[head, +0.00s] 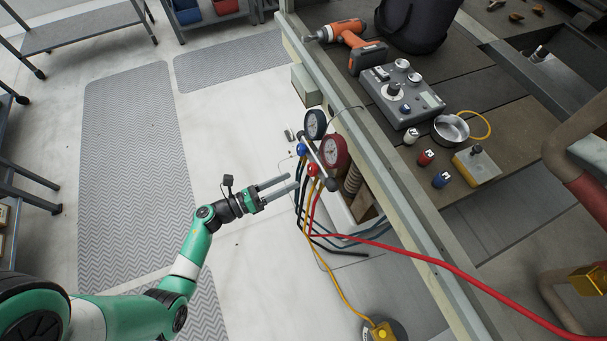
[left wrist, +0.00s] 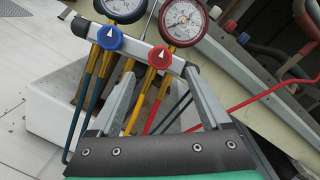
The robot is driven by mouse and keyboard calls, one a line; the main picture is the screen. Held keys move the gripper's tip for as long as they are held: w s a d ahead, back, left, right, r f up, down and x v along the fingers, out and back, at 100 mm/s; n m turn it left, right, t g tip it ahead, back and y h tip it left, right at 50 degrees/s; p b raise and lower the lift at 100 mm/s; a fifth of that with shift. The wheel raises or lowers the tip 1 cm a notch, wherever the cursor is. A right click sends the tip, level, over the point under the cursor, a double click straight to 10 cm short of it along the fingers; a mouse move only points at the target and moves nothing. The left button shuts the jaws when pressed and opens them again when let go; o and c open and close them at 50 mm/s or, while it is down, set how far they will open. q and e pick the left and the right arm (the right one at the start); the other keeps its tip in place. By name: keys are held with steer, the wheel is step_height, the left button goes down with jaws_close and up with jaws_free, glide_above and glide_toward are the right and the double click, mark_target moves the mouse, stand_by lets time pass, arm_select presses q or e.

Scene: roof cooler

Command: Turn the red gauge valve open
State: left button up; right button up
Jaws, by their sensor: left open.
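The red gauge valve (head: 312,170) is a round red knob with a white arrow on the gauge manifold, below the red-rimmed gauge (head: 334,152). In the left wrist view the red knob (left wrist: 160,56) sits right of the blue knob (left wrist: 109,37), its arrow pointing roughly up. The blue knob also shows in the head view (head: 301,149), near the blue-rimmed gauge (head: 316,124). My left gripper (head: 290,183) is open, its fingers pointing at the manifold's lower side. In the wrist view the red knob lies ahead, between the finger directions, with no visible grip. My right gripper is not in view.
Yellow, blue and red hoses hang below the manifold; the red hose (head: 430,262) runs right. The bench rail (head: 395,170) stands beside the gauges. The bench holds an orange drill (head: 348,38), a grey control box (head: 401,94) and small canisters. Floor left of the manifold is clear.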

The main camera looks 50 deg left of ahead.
mark_target(310, 171)
arm_select(q)
steer(key=b+x, duration=0.1)
steer(key=x, duration=0.5)
steer(key=shift+s, duration=0.1)
jaws_close()
